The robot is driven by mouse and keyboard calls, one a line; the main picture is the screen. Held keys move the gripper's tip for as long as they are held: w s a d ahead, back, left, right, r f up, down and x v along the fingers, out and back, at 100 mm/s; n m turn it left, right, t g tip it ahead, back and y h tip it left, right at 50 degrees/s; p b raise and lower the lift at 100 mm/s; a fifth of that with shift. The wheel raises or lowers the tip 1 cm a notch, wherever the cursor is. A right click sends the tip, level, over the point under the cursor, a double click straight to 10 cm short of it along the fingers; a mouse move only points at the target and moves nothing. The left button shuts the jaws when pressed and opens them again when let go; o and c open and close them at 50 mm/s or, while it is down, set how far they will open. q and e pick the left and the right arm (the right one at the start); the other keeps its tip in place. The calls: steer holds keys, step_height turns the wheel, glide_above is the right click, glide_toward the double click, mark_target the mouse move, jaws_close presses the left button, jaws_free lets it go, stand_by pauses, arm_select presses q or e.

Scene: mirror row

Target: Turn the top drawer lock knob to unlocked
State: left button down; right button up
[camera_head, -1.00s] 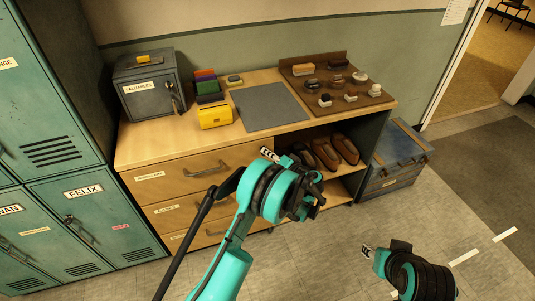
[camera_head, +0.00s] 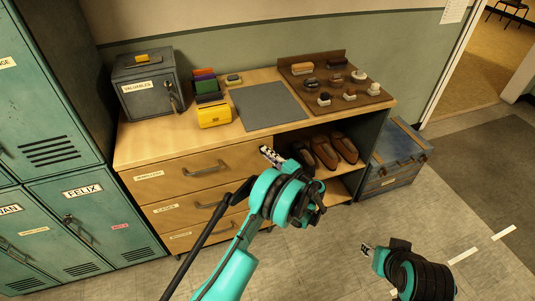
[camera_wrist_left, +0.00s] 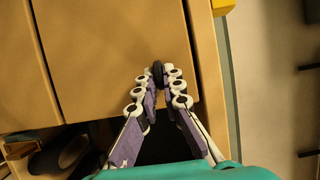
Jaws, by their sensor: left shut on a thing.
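The top drawer (camera_head: 160,171) of the wooden cabinet is closed, with a label at its left and a metal handle in its middle. My left gripper (camera_head: 268,155) is at the right end of the top drawer front. In the left wrist view my left gripper (camera_wrist_left: 158,84) is shut on a small dark knob (camera_wrist_left: 158,69) near the edge of the drawer front. The fingers hide part of the knob, and I cannot tell which way it points. My right gripper (camera_head: 367,250) is low at the right, away from the cabinet; its jaws are not clear.
The cabinet top holds a grey safe (camera_head: 150,88), a yellow box (camera_head: 214,114), a grey mat (camera_head: 268,106) and a brown board (camera_head: 300,88) with brushes. Shoes (camera_head: 325,153) stand on the open shelf. Teal lockers (camera_head: 85,205) are at left, a blue chest (camera_head: 397,165) at right.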

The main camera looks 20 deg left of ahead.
stand_by(0.4)
arm_select(q)
steer(key=c, duration=1.7)
jaws_free()
steer(key=v, duration=1.2)
steer(key=shift+f, duration=0.15)
